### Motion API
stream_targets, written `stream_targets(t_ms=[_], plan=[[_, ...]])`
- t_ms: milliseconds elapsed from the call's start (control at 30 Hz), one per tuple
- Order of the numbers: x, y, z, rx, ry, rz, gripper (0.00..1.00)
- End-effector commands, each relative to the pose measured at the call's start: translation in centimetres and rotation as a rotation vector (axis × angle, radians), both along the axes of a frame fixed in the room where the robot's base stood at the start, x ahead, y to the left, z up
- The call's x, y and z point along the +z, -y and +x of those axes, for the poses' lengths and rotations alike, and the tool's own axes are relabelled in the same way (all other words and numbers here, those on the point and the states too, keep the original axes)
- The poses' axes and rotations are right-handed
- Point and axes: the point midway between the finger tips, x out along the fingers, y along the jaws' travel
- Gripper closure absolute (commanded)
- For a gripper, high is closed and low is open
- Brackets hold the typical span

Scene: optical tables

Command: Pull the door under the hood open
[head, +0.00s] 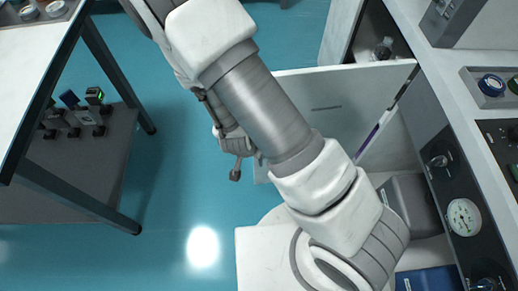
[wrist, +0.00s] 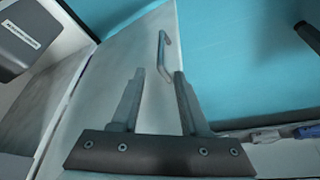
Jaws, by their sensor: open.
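The white door (head: 345,105) under the hood stands swung out from the cabinet front in the head view, with the compartment behind it exposed. In the wrist view, the door (wrist: 118,60) runs up the middle, and its grey bar handle (wrist: 163,55) is near its right edge. My gripper (wrist: 158,74) is open and empty, with its two fingers apart in front of the door. The handle shows just beyond the fingertips, and I cannot tell whether they touch the door. In the head view my arm hides part of the door and most of my gripper.
A grey box (wrist: 28,42) is inside the cabinet. A blue box (head: 428,280) lies lower in it, and a bottle (head: 382,48) stands farther back. A table (head: 30,65) with a lower shelf (head: 75,175) is on the left. The teal floor (head: 190,130) between is clear.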

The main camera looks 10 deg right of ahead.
Motion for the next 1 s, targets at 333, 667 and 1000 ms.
stream_targets(t_ms=[333, 667, 1000], plan=[[5.0, -1.1, -1.7, 0.001, -0.001, -0.001, 0.55], [5.2, -1.1, -1.9, -0.001, -0.001, -0.002, 0.55], [5.2, -1.1, -1.8, 0.000, -0.001, 0.001, 0.55]])
